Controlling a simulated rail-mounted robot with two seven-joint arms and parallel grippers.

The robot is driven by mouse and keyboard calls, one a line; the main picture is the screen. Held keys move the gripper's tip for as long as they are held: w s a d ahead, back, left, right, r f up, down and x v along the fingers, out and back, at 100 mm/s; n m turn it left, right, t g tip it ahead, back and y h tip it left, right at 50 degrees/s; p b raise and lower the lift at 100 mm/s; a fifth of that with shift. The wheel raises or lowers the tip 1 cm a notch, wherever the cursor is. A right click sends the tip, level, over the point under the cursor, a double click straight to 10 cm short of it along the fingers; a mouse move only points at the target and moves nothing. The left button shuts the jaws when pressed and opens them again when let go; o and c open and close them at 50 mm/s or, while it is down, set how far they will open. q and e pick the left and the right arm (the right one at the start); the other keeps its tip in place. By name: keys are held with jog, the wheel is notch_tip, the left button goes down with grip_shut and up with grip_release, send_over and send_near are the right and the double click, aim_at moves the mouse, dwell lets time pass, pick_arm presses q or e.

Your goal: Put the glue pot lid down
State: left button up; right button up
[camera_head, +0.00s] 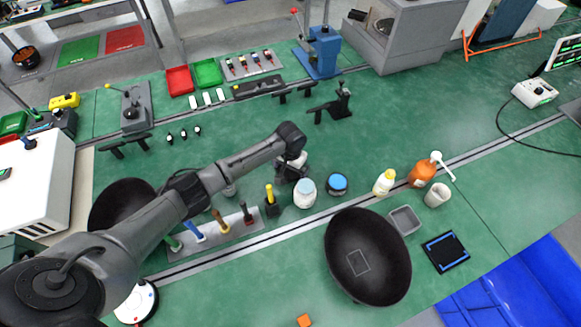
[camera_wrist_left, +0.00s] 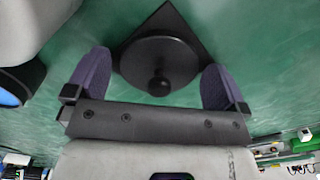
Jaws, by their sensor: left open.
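The glue pot lid, a black disc with a round knob (camera_wrist_left: 158,66), shows in the left wrist view on a dark diamond-shaped plate (camera_wrist_left: 172,22) on the green bench. My left gripper (camera_wrist_left: 155,78) is open, with one finger on each side of the lid; I cannot tell whether either finger touches it. In the head view my left gripper (camera_head: 293,166) is low over the bench behind the white pot (camera_head: 305,194), and the lid is hidden there by the gripper. The right gripper is not in view.
A blue-capped jar (camera_head: 337,184) stands right of the white pot. A yellow-handled brush (camera_head: 271,201) stands left of it. Cream (camera_head: 384,182) and orange (camera_head: 423,172) bottles stand further right. A large black dish-like thing (camera_head: 340,240) lies in front. Bench behind the gripper is mostly clear.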

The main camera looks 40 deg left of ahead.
pick_arm(q)
jog(key=shift+r, duration=0.1)
notch_tip(320, 180, up, 10)
jog(key=shift+r+p, duration=0.15)
jog(key=shift+p, duration=0.85)
jog(key=shift+r, duration=0.95)
